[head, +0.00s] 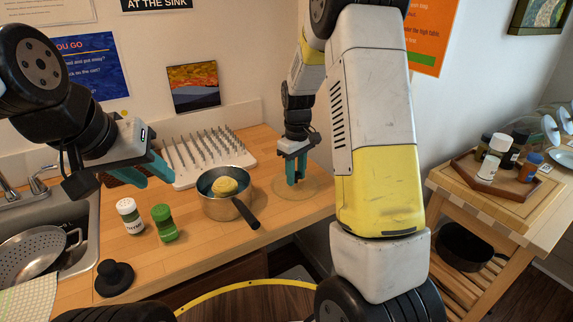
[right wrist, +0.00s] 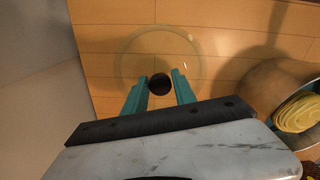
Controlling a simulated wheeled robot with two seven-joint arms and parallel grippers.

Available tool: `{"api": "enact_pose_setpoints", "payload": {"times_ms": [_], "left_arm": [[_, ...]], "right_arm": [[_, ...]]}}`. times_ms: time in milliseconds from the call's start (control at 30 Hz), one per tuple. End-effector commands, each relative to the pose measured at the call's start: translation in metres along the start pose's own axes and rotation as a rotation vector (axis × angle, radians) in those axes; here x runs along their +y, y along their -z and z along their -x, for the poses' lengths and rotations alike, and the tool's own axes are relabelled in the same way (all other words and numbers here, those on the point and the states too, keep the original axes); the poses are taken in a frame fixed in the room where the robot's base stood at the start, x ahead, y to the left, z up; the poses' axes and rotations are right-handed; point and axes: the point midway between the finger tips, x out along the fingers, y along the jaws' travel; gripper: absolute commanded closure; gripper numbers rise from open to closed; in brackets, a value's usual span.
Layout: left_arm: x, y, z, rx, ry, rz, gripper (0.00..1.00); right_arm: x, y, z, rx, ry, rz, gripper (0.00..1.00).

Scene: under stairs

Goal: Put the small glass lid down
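The small glass lid (head: 309,190) is a clear disc low over the wooden counter, right of the saucepan. In the right wrist view the glass lid (right wrist: 133,62) shows a round black knob (right wrist: 160,84). My right gripper (head: 296,182) points straight down at the lid. In the right wrist view its teal fingers (right wrist: 160,86) sit on both sides of the knob and look closed on it. The lid looks flat and at or very near the counter; I cannot tell whether it touches. My left gripper (head: 143,178) is open and empty above the counter on the left.
A saucepan (head: 212,208) with a yellow thing inside stands left of the lid, its handle toward me. A white spiked rack (head: 186,178), a white jar (head: 130,217), a green jar (head: 164,222) and a black knobbed object (head: 114,277) stand further left. The counter's right edge is close to the lid.

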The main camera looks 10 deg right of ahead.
Motion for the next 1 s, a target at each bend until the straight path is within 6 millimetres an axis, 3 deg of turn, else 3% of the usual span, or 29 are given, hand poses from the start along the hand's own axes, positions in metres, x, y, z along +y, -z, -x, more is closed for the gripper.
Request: {"api": "enact_pose_setpoints", "payload": {"times_ms": [300, 433, 800, 1000], "left_arm": [[0.0, 0.0, 0.0, 0.0, 0.0, 0.0, 0.64], [0.0, 0.0, 0.0, 0.0, 0.0, 0.0, 0.64], [0.0, 0.0, 0.0, 0.0, 0.0, 0.0, 0.64], [0.0, 0.0, 0.0, 0.0, 0.0, 0.0, 0.64]], "right_arm": [[0.0, 0.0, 0.0, -0.001, 0.0, 0.0, 0.51], [0.0, 0.001, 0.009, 0.003, -0.001, 0.0, 0.51], [0.0, 0.001, 0.084, 0.004, -0.002, 0.0, 0.51], [0.0, 0.001, 0.114, 0.001, -0.001, 0.0, 0.51]]}}
